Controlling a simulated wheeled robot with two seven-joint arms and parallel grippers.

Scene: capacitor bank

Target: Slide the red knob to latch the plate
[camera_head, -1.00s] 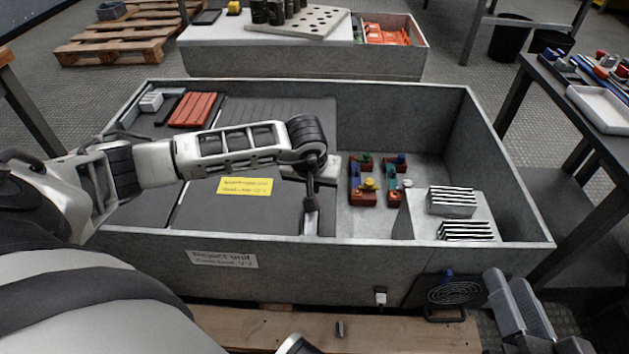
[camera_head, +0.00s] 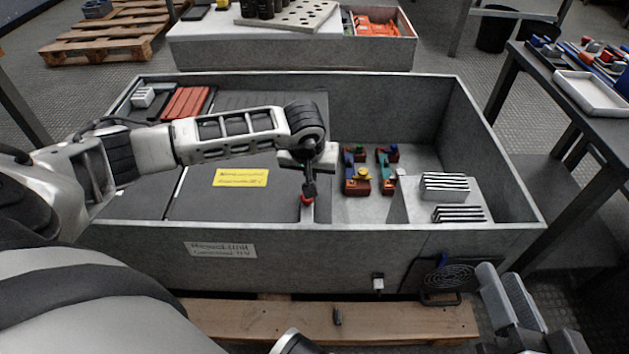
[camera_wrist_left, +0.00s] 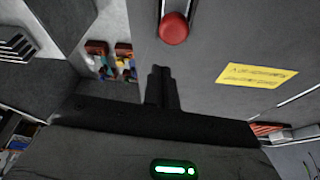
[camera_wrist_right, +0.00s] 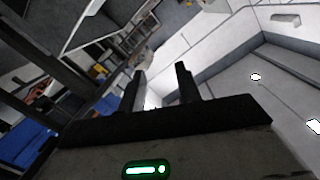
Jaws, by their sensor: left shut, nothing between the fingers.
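The red knob (camera_head: 307,199) stands on a pale slot strip near the front right edge of the dark grey plate (camera_head: 215,200). It also shows as a round red cap in the left wrist view (camera_wrist_left: 174,28). My left gripper (camera_head: 309,190) is shut and empty, pointing down just behind the knob on its far side. In the left wrist view its closed fingertips (camera_wrist_left: 160,70) appear apart from the knob; exact contact is hard to judge. My right gripper (camera_head: 502,270) is open and empty, outside the bin at the front right; its two spread fingers show in the right wrist view (camera_wrist_right: 160,75).
The grey bin (camera_head: 350,238) surrounds the plate with raised walls. Red and teal terminal blocks (camera_head: 357,178) and striped capacitor stacks (camera_head: 445,185) lie to the right of the plate. A yellow label (camera_head: 240,177) is on the plate. A side table (camera_head: 545,85) stands at right.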

